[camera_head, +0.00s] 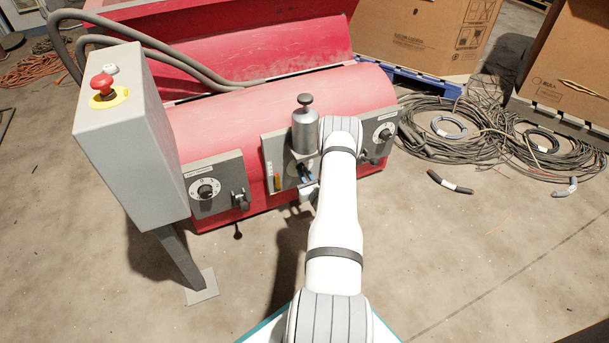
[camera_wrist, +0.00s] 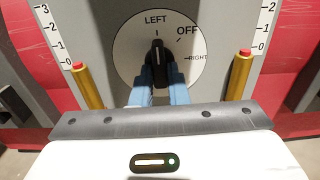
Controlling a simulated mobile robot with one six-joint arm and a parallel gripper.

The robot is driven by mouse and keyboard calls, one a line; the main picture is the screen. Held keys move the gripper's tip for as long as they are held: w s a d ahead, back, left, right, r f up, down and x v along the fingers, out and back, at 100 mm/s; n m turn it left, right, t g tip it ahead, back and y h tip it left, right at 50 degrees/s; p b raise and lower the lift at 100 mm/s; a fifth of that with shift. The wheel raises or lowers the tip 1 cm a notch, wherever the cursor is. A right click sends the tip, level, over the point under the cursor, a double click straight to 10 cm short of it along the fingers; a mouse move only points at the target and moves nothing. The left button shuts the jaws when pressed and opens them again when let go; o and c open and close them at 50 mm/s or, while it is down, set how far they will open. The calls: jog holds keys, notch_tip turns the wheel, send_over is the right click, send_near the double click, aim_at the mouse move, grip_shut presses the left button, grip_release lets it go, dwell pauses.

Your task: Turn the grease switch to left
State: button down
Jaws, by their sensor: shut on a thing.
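The grease switch (camera_wrist: 157,62) is a black knob on a round white dial (camera_wrist: 128,50) marked LEFT, OFF and RIGHT in the wrist view. Its tip points up at the tick under LEFT. My gripper (camera_wrist: 159,90) has its blue fingers on both sides of the knob's lower part and is shut on it. In the head view my gripper (camera_head: 306,176) is at the middle grey panel (camera_head: 271,150), below the metal cylinder with a black top (camera_head: 305,128). My arm and gripper hide most of the switch there.
Brass posts with red tips (camera_wrist: 86,86) (camera_wrist: 240,75) stand either side of the dial beside number scales. Other dial panels are at left (camera_head: 206,188) and right (camera_head: 384,133). A grey box with a red button (camera_head: 130,140) stands left. Cable coils (camera_head: 455,140) lie right.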

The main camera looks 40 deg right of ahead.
jog(key=shift+d, duration=0.1)
dwell(0.3)
jog(key=c, duration=1.4)
grip_release()
jog(key=p+v, duration=0.3)
jog(key=v, duration=0.5)
jog(key=shift+w, duration=0.1)
